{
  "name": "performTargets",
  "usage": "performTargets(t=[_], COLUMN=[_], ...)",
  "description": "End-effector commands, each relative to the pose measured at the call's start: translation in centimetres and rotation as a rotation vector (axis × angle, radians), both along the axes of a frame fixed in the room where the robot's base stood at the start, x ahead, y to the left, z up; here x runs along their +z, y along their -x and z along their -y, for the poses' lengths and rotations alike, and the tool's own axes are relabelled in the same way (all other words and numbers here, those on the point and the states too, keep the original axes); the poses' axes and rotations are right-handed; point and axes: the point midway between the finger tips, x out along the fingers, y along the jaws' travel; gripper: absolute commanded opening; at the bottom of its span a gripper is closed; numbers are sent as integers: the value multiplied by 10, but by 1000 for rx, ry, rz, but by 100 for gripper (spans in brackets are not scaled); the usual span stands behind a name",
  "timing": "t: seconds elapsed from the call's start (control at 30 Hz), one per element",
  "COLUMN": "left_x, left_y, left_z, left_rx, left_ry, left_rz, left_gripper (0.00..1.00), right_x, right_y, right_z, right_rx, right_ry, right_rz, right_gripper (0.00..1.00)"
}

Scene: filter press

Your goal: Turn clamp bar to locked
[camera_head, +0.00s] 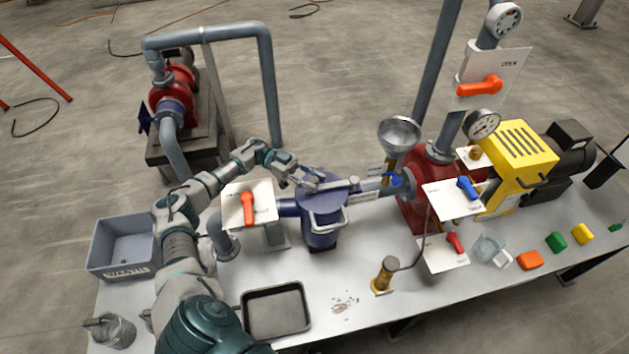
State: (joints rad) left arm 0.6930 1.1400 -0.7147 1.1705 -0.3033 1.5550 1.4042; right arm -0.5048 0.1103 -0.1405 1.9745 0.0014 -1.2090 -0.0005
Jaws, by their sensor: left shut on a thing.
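The blue filter vessel (320,230) stands on the workbench in the middle of the head view. A grey clamp bar (340,185) lies across its blue lid (316,198), running left to right. My left gripper (307,182) reaches in from the left above the lid and is shut on the left end of the clamp bar. The fingers partly hide that end. My right gripper is not in view.
An orange-handled valve (248,207) with a white plate stands just left of the vessel. Right of it are a red pump (418,200), a blue lever (467,188) and a funnel (399,132). A black tray (276,311) and grey bin (121,246) are nearer left.

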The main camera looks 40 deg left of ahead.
Motion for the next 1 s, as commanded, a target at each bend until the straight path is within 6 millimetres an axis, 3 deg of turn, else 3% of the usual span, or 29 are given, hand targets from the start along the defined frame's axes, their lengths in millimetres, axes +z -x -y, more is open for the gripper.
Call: performTargets(t=[0.2, 0.23, 0.3, 0.67, 1.0], left_x=[2, 2, 2, 2, 0], left_y=[-2, -2, -2, -1, 3], left_z=[-2, -2, -2, -4, -57], left_rx=[10, 10, 10, 7, 10], left_ry=[0, 0, 0, -1, 2], left_rz=[4, 4, 4, 3, 3], left_gripper=[0, 40, 57, 59, 59], right_x=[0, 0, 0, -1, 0], right_y=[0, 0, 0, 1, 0], right_z=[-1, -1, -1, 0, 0], right_rx=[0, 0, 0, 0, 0], right_ry=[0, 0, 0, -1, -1], right_rz=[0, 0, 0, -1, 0], right_gripper=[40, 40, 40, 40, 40])
